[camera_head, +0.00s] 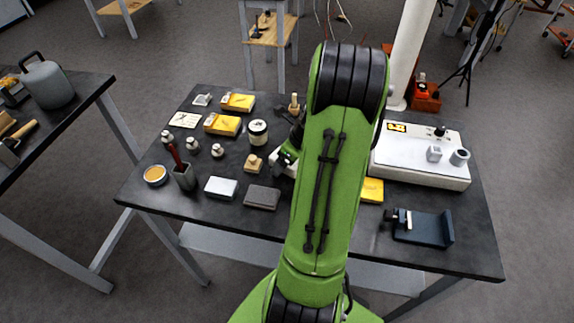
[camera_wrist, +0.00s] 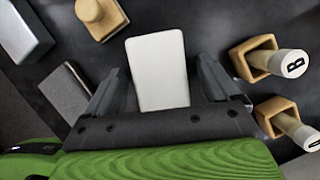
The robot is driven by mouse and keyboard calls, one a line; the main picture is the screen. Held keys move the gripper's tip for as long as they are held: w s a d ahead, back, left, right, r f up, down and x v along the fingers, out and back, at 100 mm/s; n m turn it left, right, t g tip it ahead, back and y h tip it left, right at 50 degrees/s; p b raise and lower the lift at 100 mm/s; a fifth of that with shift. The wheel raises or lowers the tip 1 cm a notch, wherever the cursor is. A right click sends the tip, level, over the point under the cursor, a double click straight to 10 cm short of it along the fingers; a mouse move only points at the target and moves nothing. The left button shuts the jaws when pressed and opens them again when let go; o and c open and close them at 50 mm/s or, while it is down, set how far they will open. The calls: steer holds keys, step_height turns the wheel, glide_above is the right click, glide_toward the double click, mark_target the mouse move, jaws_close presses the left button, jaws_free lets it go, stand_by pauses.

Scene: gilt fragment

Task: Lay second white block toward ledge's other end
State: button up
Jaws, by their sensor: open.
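A white block (camera_wrist: 158,62) lies on the dark table top. In the wrist view my gripper (camera_wrist: 160,74) is open, with one finger to each side of the block's near part. I cannot tell whether the fingers touch it or how high they are. In the head view my arm hides most of this block and the gripper. A dark blue stand (camera_head: 424,228) with an upright plate is at the table's front right. A small white piece is at its left end. I cannot tell for certain which thing is the ledge.
A pale block (camera_head: 221,188), a dark grey block (camera_head: 262,197) and a wooden knob piece (camera_head: 253,163) are left of my gripper. Wooden pieces with white ends, one marked B (camera_wrist: 294,64), are to its right. A white machine (camera_head: 420,158) stands on the right.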

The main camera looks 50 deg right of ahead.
steer(key=shift+w+f, duration=0.2)
steer(key=shift+f, duration=0.15)
steer(key=shift+s+r, duration=0.1)
steer(key=shift+r, duration=0.05)
steer(key=shift+c, duration=0.6)
steer(key=c, duration=1)
step_height(320, 180, up, 10)
steer(key=p, duration=0.3)
